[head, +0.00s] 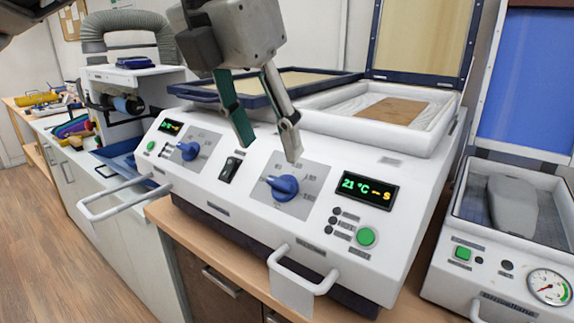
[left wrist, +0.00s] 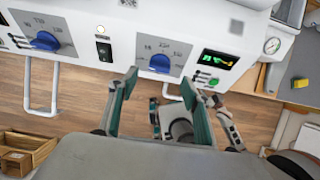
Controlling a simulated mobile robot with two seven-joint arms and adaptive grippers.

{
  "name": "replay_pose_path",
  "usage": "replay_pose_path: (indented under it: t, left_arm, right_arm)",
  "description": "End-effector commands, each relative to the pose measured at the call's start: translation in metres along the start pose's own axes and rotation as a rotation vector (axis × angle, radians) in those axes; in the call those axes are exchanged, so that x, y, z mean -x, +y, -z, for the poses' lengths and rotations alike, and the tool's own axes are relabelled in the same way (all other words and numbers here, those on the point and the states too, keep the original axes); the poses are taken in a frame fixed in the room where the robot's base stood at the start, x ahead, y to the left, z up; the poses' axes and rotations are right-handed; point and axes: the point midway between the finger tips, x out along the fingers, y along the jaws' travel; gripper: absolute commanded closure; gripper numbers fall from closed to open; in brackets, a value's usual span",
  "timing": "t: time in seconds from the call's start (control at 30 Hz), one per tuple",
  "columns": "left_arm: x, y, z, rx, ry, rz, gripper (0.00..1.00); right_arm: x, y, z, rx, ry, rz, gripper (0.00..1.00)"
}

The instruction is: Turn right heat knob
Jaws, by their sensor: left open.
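The right heat knob (head: 283,187) is a blue pointer knob on a grey dial plate, on the sloped white front panel of the forming machine. It also shows in the left wrist view (left wrist: 160,63), with its dial plate just beyond my fingertips. My left gripper (head: 270,150) is open and empty, its two fingers pointing down above the knob. In the left wrist view the fingertips (left wrist: 160,76) lie on either side of the knob in the picture. I see no clear contact with it. A lit display (head: 367,190) beside the knob reads about 21 °C.
A second blue knob (head: 189,150) and a black switch (head: 230,169) sit to the left. A green button (head: 365,236) is below the display. White handles (head: 302,272) stick out in front. A press with a gauge (head: 549,287) stands at the right.

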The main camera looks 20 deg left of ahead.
Motion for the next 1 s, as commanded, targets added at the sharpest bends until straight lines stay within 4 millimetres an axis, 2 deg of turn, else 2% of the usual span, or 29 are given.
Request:
replay_pose_path:
  t: [0.03,0.2,0.4,0.8,0.83,0.97,1.0]
  left_arm:
    - [-0.01,0.001,0.001,-0.001,0.005,0.001,0.51]
    - [-0.038,0.0,0.001,-0.001,0.007,0.003,0.51]
    - [-0.062,0.0,0.001,-0.002,0.004,0.003,0.51]
    - [-0.068,0.0,0.0,-0.001,0.001,0.002,0.51]
    - [-0.068,0.0,0.0,-0.001,0.001,0.002,0.57]
    - [-0.068,0.0,0.0,-0.001,0.001,0.002,0.9]
    - [-0.068,0.0,0.0,-0.002,0.001,0.002,0.9]
  right_arm:
    - [0.0,-0.003,-0.007,-0.001,-0.01,0.004,0.6]
    - [-0.001,-0.008,-0.018,-0.002,-0.026,0.008,0.6]
    - [-0.004,-0.005,-0.018,0.004,-0.024,0.003,0.6]
    - [-0.005,0.0,-0.007,0.008,-0.004,-0.006,0.6]
    - [-0.005,0.0,-0.007,0.008,-0.004,-0.006,0.6]
    - [-0.005,0.0,-0.008,0.009,-0.006,-0.005,0.6]
    - [-0.005,0.0,-0.009,0.009,-0.007,-0.005,0.6]
